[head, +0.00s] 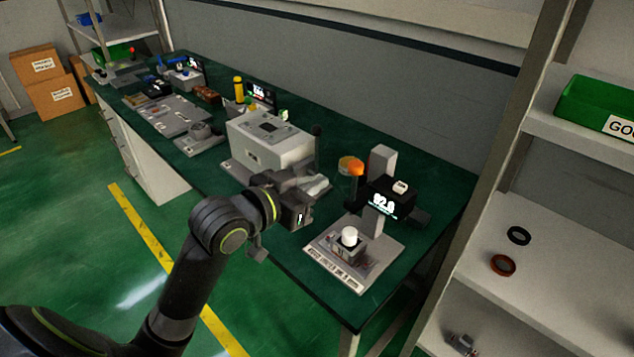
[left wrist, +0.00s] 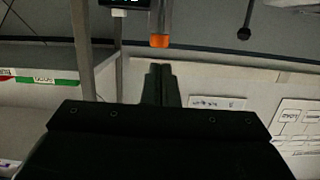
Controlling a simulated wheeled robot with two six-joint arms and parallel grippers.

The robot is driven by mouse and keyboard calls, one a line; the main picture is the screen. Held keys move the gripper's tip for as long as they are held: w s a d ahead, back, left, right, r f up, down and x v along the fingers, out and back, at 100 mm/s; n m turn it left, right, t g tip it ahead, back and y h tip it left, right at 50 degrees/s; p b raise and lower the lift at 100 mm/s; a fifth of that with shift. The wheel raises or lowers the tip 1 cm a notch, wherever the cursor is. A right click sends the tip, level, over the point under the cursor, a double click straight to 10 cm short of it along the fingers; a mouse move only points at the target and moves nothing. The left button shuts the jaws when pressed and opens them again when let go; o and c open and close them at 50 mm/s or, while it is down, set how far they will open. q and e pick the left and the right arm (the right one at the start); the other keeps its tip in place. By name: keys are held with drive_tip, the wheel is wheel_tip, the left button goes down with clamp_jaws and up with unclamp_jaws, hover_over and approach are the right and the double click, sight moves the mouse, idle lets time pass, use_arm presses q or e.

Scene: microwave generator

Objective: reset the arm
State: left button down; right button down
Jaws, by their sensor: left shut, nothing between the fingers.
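My left arm comes in from the left in the head view. Its dark gripper end (head: 298,193) is over the front edge of the green bench (head: 315,270), between the grey generator box and the display stand. In the left wrist view the two dark fingers (left wrist: 160,85) are together, with nothing held. An orange-tipped part (left wrist: 159,41) shows beyond the fingertips, apart from them. My right gripper is not in view.
The grey box (head: 268,141) and a stand with a black display (head: 389,200) and white knob (head: 349,236) are close to my left gripper. An orange cap (head: 351,165) stands behind. Shelving with a green bin (head: 590,105) is at right.

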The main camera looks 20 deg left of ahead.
use_arm(q)
drive_tip(key=shift+f, duration=0.1)
drive_tip(key=s+a+f+n+g+y, duration=0.1)
drive_tip(key=s+a+f+g+y, duration=0.15)
drive_tip(key=s+f, duration=0.4)
drive_tip(key=s+a+f+n+g+y, duration=0.2)
drive_tip(key=s+a+f, duration=0.15)
drive_tip(key=f, duration=0.65)
drive_tip(key=s+a+f+n+g+y, duration=0.1)
drive_tip(key=s+f+g, duration=0.3)
drive_tip(key=s, duration=0.5)
drive_tip(key=s+a+f+n+g+y, duration=0.1)
drive_tip(key=s+a+f+g+y, duration=0.1)
drive_tip(key=s+f, duration=0.45)
drive_tip(key=s+a+f+g, duration=0.1)
drive_tip(key=s+f+g, duration=0.15)
drive_tip(key=f, duration=2.45)
drive_tip(key=s+d+f+h+b, duration=0.1)
drive_tip(key=s+f, duration=1.3)
drive_tip(key=shift+s+f, duration=0.15)
drive_tip(key=shift+s, duration=0.25)
